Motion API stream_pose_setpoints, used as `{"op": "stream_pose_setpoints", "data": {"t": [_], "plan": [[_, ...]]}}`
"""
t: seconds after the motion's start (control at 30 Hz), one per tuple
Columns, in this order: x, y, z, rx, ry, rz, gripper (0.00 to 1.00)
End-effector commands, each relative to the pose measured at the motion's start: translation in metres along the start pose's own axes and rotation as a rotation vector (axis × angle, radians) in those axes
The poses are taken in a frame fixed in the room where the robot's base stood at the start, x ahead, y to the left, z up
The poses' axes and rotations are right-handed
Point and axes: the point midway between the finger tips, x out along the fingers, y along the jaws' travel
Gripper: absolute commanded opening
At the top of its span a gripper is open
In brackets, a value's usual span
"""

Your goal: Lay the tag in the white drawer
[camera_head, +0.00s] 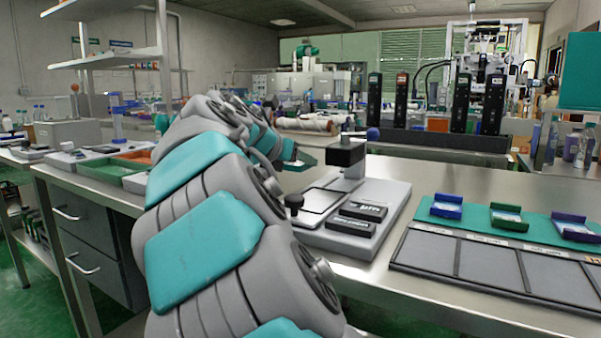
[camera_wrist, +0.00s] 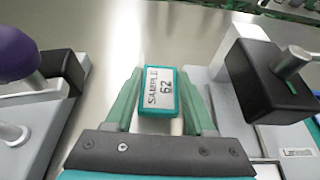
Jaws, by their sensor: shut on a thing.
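In the head view my arm covers the left middle, and I cannot make out the tag there. I cannot pick out a white drawer in either view; grey drawers (camera_head: 75,235) with metal handles show under the left bench.
A press-like device (camera_head: 350,205) with a black head and labelled black blocks stands on the bench (camera_head: 480,185). To its right lie a green mat (camera_head: 478,226) with coloured holders and a dark sectioned tray (camera_head: 485,262). Another device with a purple knob (camera_wrist: 17,53) is left in the wrist view.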

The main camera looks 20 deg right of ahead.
Motion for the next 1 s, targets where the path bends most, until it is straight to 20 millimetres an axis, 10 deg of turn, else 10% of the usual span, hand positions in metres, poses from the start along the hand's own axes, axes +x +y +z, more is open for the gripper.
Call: {"op": "stream_pose_setpoints", "data": {"t": [0.53, 1.0], "plan": [[0.046, 0.017, 0.013, 0.000, 0.002, -0.002, 0.00], [0.059, 0.017, -0.019, 0.000, 0.000, -0.001, 0.00]]}}
